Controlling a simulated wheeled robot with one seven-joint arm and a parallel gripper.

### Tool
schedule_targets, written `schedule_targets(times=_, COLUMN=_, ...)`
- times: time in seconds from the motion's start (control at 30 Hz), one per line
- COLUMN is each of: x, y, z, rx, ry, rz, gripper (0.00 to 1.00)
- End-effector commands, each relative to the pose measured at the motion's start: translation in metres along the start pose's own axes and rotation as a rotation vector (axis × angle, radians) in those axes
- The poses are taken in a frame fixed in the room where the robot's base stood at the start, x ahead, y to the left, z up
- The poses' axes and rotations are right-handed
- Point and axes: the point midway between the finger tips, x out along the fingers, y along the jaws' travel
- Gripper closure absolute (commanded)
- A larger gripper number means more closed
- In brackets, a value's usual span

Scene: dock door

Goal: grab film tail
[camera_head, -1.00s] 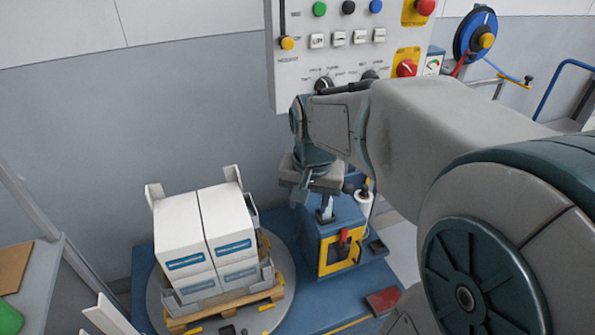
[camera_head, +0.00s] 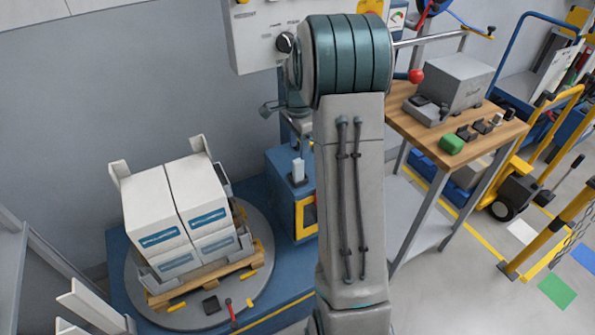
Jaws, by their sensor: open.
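I cannot make out a loose film tail. The load of white boxes (camera_head: 168,213) with blue labels stands on a wooden pallet (camera_head: 205,281) on the round turntable (camera_head: 143,296), at lower left. A small white upright piece (camera_head: 298,170) stands on the blue cabinet (camera_head: 284,187), right of the load. The film roll is not visible; my arm covers the area right of the cabinet. My gripper (camera_head: 268,108) shows only in part, left of my arm, above the cabinet and apart from the boxes. Its fingertips are hard to make out, and I see nothing held.
The control panel (camera_head: 255,38) hangs on the wall above. A wooden-topped workbench (camera_head: 405,122) with a grey box (camera_head: 458,82) stands at right. A yellow barrier (camera_head: 545,235) is at far right. Pale corner posts (camera_head: 98,308) stand at lower left.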

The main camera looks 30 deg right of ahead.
Motion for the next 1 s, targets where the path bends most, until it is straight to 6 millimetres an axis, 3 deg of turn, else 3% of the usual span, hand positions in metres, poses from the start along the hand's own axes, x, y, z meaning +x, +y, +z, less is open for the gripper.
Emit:
schedule_targets(times=0.1, x=0.023, y=0.0, z=0.001, rx=-0.002, ry=-0.002, rz=0.003, gripper=0.55)
schedule_targets(times=0.37, x=0.043, y=0.0, z=0.0, rx=-0.003, ry=0.0, rz=0.0, gripper=0.55)
schedule_targets(times=0.7, x=0.088, y=-0.001, z=-0.001, rx=-0.004, ry=-0.001, rz=0.001, gripper=0.55)
schedule_targets(times=0.97, x=0.092, y=-0.002, z=0.0, rx=-0.003, ry=0.0, rz=-0.002, gripper=0.55)
schedule_targets(times=1.0, x=0.092, y=-0.002, z=0.0, rx=-0.004, ry=0.0, rz=-0.002, gripper=0.6)
